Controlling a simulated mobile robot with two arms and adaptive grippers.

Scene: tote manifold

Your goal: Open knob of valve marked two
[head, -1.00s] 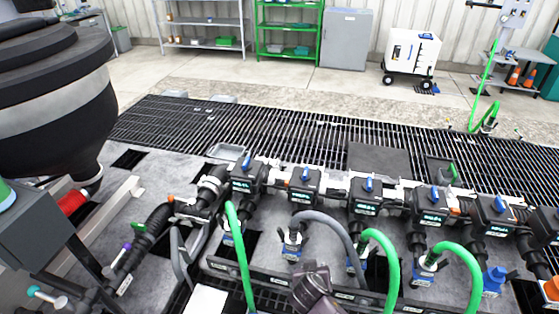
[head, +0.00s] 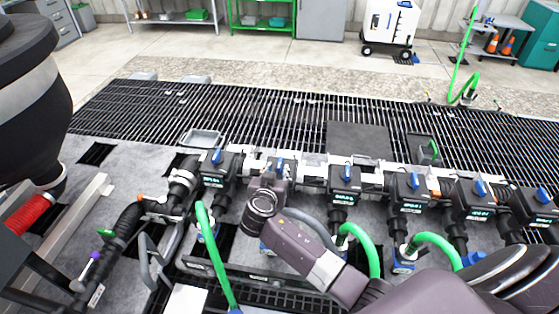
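A row of black valve boxes with blue knobs runs along the manifold. Their lit labels are too small for me to read, so I cannot confirm which is marked two. The second valve from the left has its blue knob (head: 281,164) showing just beyond my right gripper (head: 274,181). My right arm comes in from the bottom right, and its gripper end covers most of that valve's box. I cannot tell whether the fingers touch the knob or are open. The first knob (head: 217,156) and third knob (head: 347,172) stand clear on either side. My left gripper is out of view.
Green hoses (head: 214,255) and a grey hose (head: 318,226) rise in front of the valves, close to my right arm. A large black vessel (head: 30,110) stands at left. Black floor grating (head: 250,112) lies open behind the manifold.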

